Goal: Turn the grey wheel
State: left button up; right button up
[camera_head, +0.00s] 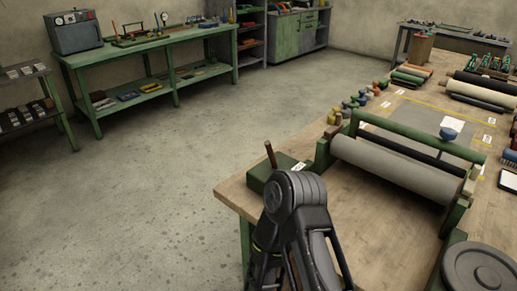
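The grey wheel (482,272) is a round dark grey disc at the lower right, beside the end of the roller stand. It is cut off by the bottom edge of the picture. The green roller stand (402,132) stands on the wooden table and carries a large grey roll (397,171). One of my arms rises at the bottom middle, bent at a dark grey joint in front of the table's corner, well left of the wheel. Neither of my grippers shows.
A green box with an upright brown handle (270,157) sits at the table's near left corner. Several small coloured knobs (350,104) line the left edge. More rolls (484,88) lie farther back. Open concrete floor (150,190) spreads left, before a green workbench (135,52).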

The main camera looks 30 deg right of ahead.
aim_at(467, 265)
jog(key=z, duration=3.1)
